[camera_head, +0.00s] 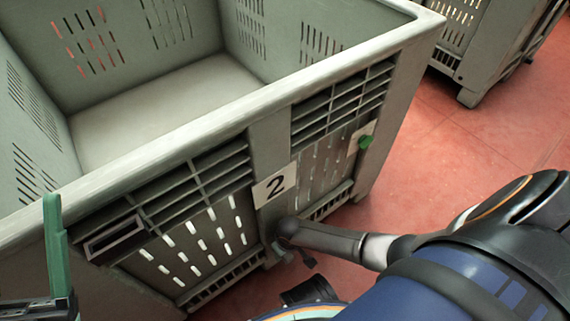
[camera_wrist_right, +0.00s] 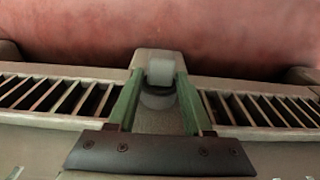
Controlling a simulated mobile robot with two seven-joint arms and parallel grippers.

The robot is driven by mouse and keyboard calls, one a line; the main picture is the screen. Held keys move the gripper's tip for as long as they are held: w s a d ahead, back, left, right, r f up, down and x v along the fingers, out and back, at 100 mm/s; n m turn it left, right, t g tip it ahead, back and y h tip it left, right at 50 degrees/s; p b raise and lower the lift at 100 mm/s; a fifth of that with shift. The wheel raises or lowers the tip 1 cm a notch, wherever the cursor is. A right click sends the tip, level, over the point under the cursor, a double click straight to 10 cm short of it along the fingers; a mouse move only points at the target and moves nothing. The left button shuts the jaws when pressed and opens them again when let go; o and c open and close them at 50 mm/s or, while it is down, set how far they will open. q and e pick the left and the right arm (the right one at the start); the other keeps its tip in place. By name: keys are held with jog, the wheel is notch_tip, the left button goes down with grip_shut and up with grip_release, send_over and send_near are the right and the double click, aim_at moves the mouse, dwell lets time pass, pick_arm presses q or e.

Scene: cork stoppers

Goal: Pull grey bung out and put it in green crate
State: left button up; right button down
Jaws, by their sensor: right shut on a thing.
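A large grey-green crate (camera_head: 165,160) with slotted walls and a "2" label fills much of the head view; its inside is empty where I see it. In the right wrist view a short light-grey bung (camera_wrist_right: 161,71) sits between the green fingertips of my right gripper (camera_wrist_right: 159,78), which is shut on it. A dark round ring (camera_wrist_right: 157,98) shows just below the bung; I cannot tell if the bung is still seated. In the head view my right arm reaches low to the crate's front. Only one green finger of my left gripper (camera_head: 55,245) shows, at the left edge.
A green knob-like bung (camera_head: 366,142) sits on a pale plate at the crate's right front. A dark rectangular frame (camera_head: 115,238) is on its front left. Another crate (camera_head: 470,50) stands at the back right. Red floor (camera_head: 440,140) between them is clear.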

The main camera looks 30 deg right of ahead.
jog(key=shift+s+p, duration=0.6)
jog(key=shift+s, duration=0.2)
jog(key=s+p, duration=0.1)
jog(key=s, duration=0.1)
jog(key=s+p, duration=0.1)
jog(key=s, duration=0.1)
jog(key=shift+d, duration=0.2)
dwell(0.5)
